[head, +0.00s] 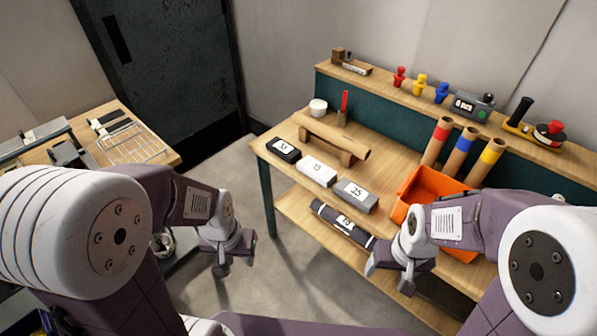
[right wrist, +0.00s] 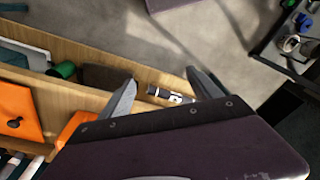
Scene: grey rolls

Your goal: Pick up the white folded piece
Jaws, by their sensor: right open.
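The white folded piece (head: 317,170) lies on the workbench top, between a black folded piece (head: 284,150) and a grey folded piece (head: 356,194). It looks like a flat white block with a dark number label. My right gripper (head: 389,277) is open and empty, at the bench's front edge, to the right of and nearer than the white piece. Its two spread fingers also show in the right wrist view (right wrist: 163,92); I cannot make out the white piece there. My left gripper (head: 235,263) hangs over the floor left of the bench, its fingers apart and empty.
A dark labelled roll (head: 343,223) lies on the lower shelf. An orange bin (head: 430,186) stands right of the grey piece, before three cardboard tubes (head: 462,152). A cardboard roll on a wooden stand (head: 331,137) lies behind the pieces.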

